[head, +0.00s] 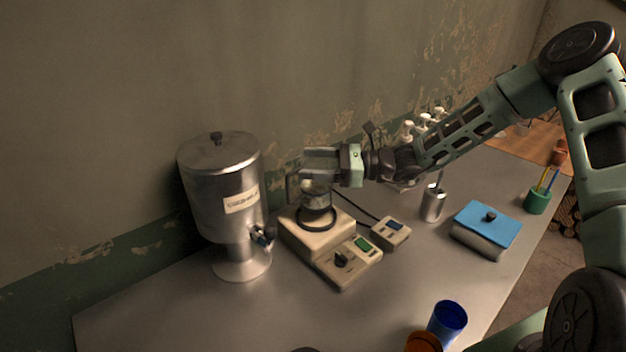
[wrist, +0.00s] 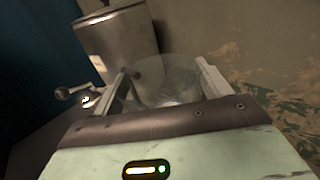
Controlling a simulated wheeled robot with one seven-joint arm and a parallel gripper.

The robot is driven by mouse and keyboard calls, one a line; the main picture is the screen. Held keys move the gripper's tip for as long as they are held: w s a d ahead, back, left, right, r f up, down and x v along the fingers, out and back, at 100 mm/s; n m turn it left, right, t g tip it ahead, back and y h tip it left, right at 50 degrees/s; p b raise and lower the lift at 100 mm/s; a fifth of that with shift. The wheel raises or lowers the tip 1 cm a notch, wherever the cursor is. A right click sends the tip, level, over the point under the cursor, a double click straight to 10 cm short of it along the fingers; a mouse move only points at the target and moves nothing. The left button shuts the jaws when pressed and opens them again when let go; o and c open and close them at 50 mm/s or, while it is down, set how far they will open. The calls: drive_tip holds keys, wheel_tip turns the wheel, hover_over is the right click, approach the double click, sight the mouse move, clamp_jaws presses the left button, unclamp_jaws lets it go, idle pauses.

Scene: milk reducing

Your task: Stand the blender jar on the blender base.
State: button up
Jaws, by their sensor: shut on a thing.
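The blender jar (head: 315,191) looks clear with a dark lower part and a dark handle at its left. My gripper (head: 320,162) is shut on its upper part from the right. The jar appears roughly upright, directly over the round black ring of the beige blender base (head: 313,241). I cannot tell whether the jar touches the base or hangs just above it. In the wrist view, the see-through jar (wrist: 165,72) sits between the two fingers of my gripper (wrist: 168,88); its bottom is hard to see.
A steel urn (head: 218,195) with a tap stands close at the left. A small beige box (head: 390,232), a metal cup (head: 433,204), a blue-lidded box (head: 487,228) and a blue cup (head: 447,322) are to the right. The front left of the table (head: 180,315) is clear.

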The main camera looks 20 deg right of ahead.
drive_tip(key=shift+f+p, duration=0.35)
drive_tip(key=shift+f, duration=1.6)
drive_tip(key=shift+f, duration=0.15)
drive_tip(key=o, duration=1.6)
drive_tip(key=shift+d, duration=0.15)
drive_tip(key=b+v, duration=0.3)
drive_tip(key=v, duration=0.8)
drive_tip(key=shift+s+d, duration=0.25)
drive_tip(key=shift+d, duration=0.05)
